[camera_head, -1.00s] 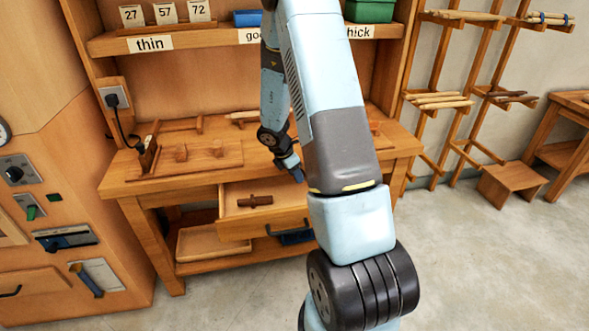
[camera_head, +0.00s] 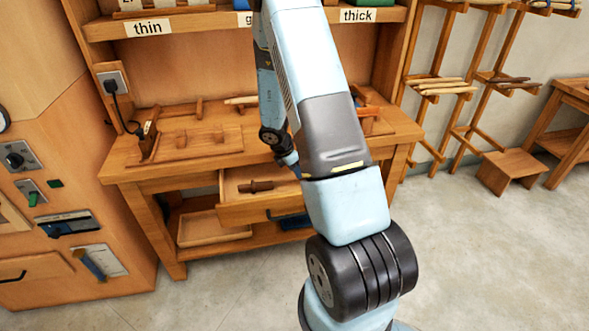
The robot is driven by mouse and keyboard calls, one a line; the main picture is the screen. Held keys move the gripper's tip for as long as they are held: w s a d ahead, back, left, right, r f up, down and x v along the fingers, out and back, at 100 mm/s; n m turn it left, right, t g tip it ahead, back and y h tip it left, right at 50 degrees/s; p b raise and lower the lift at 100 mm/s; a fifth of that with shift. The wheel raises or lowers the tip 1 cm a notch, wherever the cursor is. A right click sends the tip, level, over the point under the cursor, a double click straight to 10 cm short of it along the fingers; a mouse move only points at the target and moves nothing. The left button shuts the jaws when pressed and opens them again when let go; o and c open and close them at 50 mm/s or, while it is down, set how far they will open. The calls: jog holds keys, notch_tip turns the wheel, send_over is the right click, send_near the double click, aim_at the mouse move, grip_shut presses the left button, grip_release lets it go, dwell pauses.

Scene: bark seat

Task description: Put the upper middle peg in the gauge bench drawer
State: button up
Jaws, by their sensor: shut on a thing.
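The gauge bench drawer (camera_head: 262,211) is pulled out under the bench top. A dark brown peg (camera_head: 256,186) with a thicker collar lies inside it, towards the left. My gripper (camera_head: 296,171) points down at the right side of the drawer opening, right of that peg and apart from it. My forearm covers most of the jaws. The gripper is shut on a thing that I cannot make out. I cannot tell which peg is the upper middle one.
The bench top (camera_head: 215,160) carries a wooden fixture on the left. An open tray (camera_head: 212,228) sits on the shelf below. A rack (camera_head: 440,88) with light and dark sticks stands right. A small stool (camera_head: 511,165) and open floor lie beyond the bench.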

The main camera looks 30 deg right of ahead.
jog(key=o, duration=1.2)
jog(key=shift+o, duration=0.2)
jog(key=shift+r, duration=0.1)
